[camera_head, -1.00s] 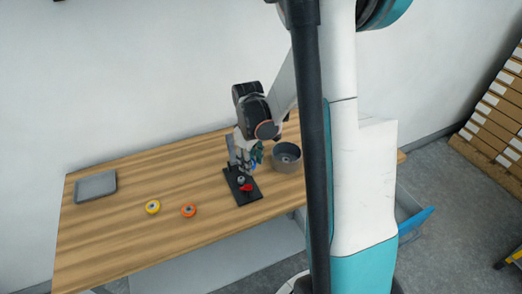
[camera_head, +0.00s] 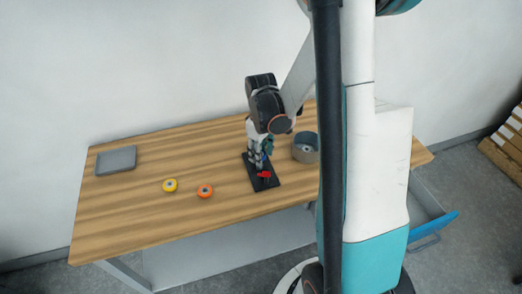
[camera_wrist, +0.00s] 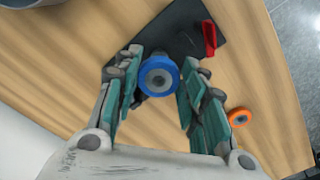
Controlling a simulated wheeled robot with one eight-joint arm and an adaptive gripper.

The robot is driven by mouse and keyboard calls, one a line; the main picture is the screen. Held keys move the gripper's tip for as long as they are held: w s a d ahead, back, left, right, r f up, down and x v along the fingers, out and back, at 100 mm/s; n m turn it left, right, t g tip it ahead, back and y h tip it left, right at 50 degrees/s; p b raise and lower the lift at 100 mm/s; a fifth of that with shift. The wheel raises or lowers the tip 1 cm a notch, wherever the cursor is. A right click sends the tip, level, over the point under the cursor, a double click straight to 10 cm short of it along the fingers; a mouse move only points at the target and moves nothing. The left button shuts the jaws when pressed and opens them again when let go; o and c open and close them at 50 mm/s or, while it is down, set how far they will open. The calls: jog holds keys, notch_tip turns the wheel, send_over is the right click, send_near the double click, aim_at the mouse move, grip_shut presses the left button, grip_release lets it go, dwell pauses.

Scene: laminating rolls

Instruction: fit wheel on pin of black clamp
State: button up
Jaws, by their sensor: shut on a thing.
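My gripper (camera_wrist: 158,84) is shut on the blue wheel (camera_wrist: 158,66), which has a grey hub and sits between the teal finger pads in the wrist view. The black clamp has a flat black base (camera_wrist: 233,50) and a red lever (camera_wrist: 209,38). In the head view the black clamp (camera_head: 270,184) stands on the table with my gripper (camera_head: 260,160) low over its back part. The wheel and fingers hide the pin, so I cannot tell whether the wheel is around it or above it.
An orange wheel (camera_head: 204,191) and a yellow wheel (camera_head: 170,185) lie on the wooden table (camera_head: 130,215), left of the clamp. A grey tray (camera_head: 116,160) is at the far left. A round grey container (camera_head: 306,148) stands close right of my gripper.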

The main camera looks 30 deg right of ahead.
jog(key=shift+f+b, duration=0.9)
jog(key=shift+f, duration=0.6)
jog(key=shift+s+a+f, duration=0.1)
jog(key=shift+s, duration=0.05)
jog(key=shift+f+b, duration=0.25)
jog(key=shift+b, duration=0.15)
jog(key=c, duration=0.3)
jog(key=shift+c, duration=0.2)
jog(key=o, duration=1.6)
jog(key=shift+d+f, duration=0.1)
jog(key=shift+d, duration=0.15)
jog(key=shift+a, duration=0.1)
